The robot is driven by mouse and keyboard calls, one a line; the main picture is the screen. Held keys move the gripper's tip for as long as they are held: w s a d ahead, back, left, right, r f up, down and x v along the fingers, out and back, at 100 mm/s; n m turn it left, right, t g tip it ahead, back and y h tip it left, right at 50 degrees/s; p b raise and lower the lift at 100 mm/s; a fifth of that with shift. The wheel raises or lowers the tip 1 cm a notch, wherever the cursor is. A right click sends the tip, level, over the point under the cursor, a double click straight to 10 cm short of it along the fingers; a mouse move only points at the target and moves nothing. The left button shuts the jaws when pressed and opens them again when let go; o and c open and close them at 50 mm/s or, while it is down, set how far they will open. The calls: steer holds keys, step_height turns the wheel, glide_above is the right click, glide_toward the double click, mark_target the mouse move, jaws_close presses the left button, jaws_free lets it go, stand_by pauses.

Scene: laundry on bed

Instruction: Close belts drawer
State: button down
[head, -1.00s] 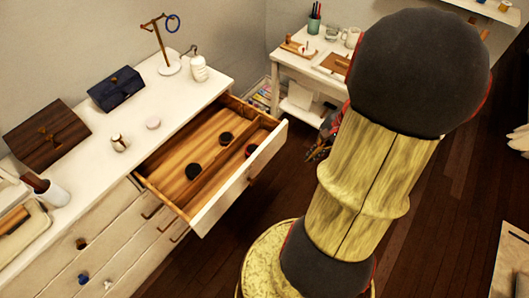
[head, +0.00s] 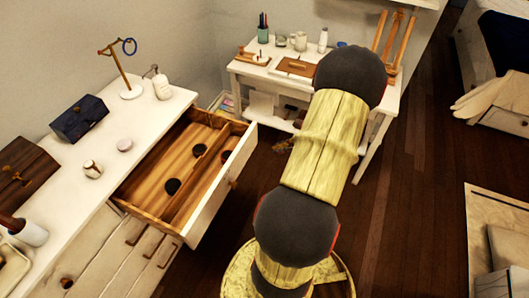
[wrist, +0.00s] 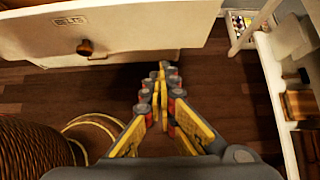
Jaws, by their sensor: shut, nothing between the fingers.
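The open drawer (head: 213,196) juts out of the white dresser in the head view. It has a wooden inside with a divider and a few dark rolled items (head: 199,150), probably belts. In the wrist view its white front (wrist: 140,30) spans the upper left, with a brown knob (wrist: 86,48) and a small label plate. My gripper (wrist: 163,68) is shut and empty, its fingertips just below the lower edge of the drawer front in the picture; I cannot tell if they touch. In the head view my arm hides the gripper.
The dresser top (head: 150,115) holds a dark box (head: 79,117), a bottle (head: 161,84) and a ring stand. A white side table (head: 300,85) stands behind my arm. Dark wood floor (head: 420,190) is clear at right.

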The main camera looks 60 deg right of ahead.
steer(key=shift+w+r+b+x, duration=0.35)
steer(key=shift+b+x, duration=0.45)
steer(key=shift+x, duration=1.2)
steer(key=shift+w+r+b+x, duration=0.3)
steer(key=shift+b+x, duration=0.45)
steer(key=shift+x, duration=1.25)
steer(key=shift+w+r+b+x, duration=0.35)
steer(key=shift+b+x, duration=0.45)
steer(key=shift+x, duration=1.2)
steer(key=shift+a, duration=0.1)
steer(key=p, duration=0.3)
glide_above(191, 137)
steer(key=shift+s, duration=0.2)
steer(key=shift+w, duration=0.15)
steer(key=shift+r, duration=0.1)
